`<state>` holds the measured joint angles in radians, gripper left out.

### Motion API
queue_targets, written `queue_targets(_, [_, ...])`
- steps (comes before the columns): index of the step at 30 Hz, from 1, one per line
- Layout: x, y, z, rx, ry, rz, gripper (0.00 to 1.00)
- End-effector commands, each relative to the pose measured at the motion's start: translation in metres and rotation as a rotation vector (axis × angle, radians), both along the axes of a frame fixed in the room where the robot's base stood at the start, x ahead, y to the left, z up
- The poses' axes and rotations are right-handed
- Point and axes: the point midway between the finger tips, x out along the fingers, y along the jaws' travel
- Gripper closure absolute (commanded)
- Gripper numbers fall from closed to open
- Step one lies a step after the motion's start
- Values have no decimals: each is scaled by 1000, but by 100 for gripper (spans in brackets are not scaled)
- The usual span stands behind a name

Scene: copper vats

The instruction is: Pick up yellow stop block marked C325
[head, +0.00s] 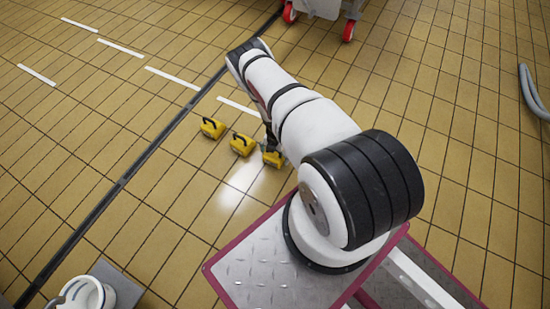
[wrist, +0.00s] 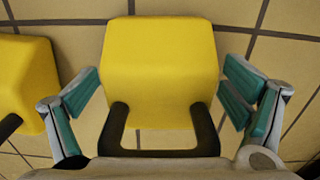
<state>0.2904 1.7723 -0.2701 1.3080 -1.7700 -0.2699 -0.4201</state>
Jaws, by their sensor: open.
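A yellow block (wrist: 160,58) with a black handle fills the middle of the wrist view. My gripper (wrist: 161,88) is open, with a teal-padded finger on each side of this block and gaps between pads and block. In the head view, three yellow blocks with black handles stand in a row on the floor: a left one (head: 212,128), a middle one (head: 242,145) and a right one (head: 273,160). My gripper is at the right one, mostly hidden behind my arm. I cannot read any marking, so I cannot tell which is C325.
A neighbouring yellow block (wrist: 25,85) stands close on the left in the wrist view. The tiled floor around is mostly clear. A dark drain channel (head: 120,186) runs beyond the blocks. A red-wheeled cart (head: 322,8) stands at the top, a white bucket (head: 88,295) at lower left.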

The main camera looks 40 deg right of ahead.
Motion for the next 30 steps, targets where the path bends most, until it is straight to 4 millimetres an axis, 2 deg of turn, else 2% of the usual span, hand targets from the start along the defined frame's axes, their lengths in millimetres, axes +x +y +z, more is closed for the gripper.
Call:
queue_targets(8, [1, 0, -2, -1, -1, 0, 7])
queue_targets(15, [1, 0, -2, 0, -1, 0, 59])
queue_targets(18, [1, 0, -2, -1, -1, 0, 76])
queue_targets(30, [1, 0, 5, -1, -1, 0, 77])
